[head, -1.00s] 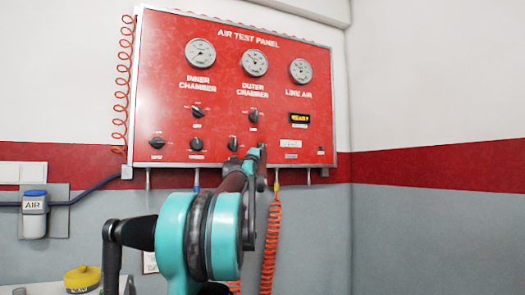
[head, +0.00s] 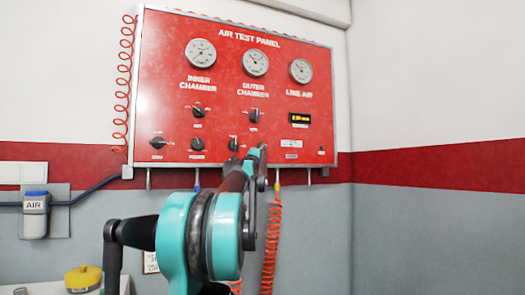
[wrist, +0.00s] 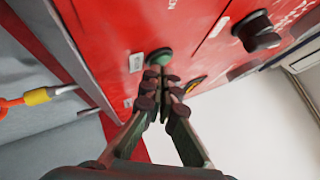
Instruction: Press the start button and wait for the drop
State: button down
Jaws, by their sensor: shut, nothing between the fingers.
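The red air test panel (head: 165,85) hangs on the wall in front of me. A round green button (wrist: 160,56) shows on the panel in the wrist view, next to a small white label (wrist: 136,62). My gripper (wrist: 163,73) is shut and empty, its fingertips right at the lower edge of the button; I cannot tell whether they touch or press it. In the head view my arm hides the button. The display (head: 299,118) on the panel's right is lit with small yellow text that I cannot read.
Several black knobs, among them one at the upper middle (head: 254,115), stand out from the panel. Three gauges sit above, including the line air gauge (head: 301,70). Orange coiled hose (head: 270,245) hangs below. A yellow-topped item (head: 83,279) stands at the lower left.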

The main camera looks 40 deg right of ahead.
jog(key=shift+s, duration=0.1)
jog(key=shift+s+a, duration=0.3)
jog(key=shift+s, duration=0.65)
jog(key=shift+s+a, duration=0.3)
jog(key=shift+s, duration=0.6)
jog(key=shift+s+a, duration=0.3)
jog(key=shift+s, duration=0.65)
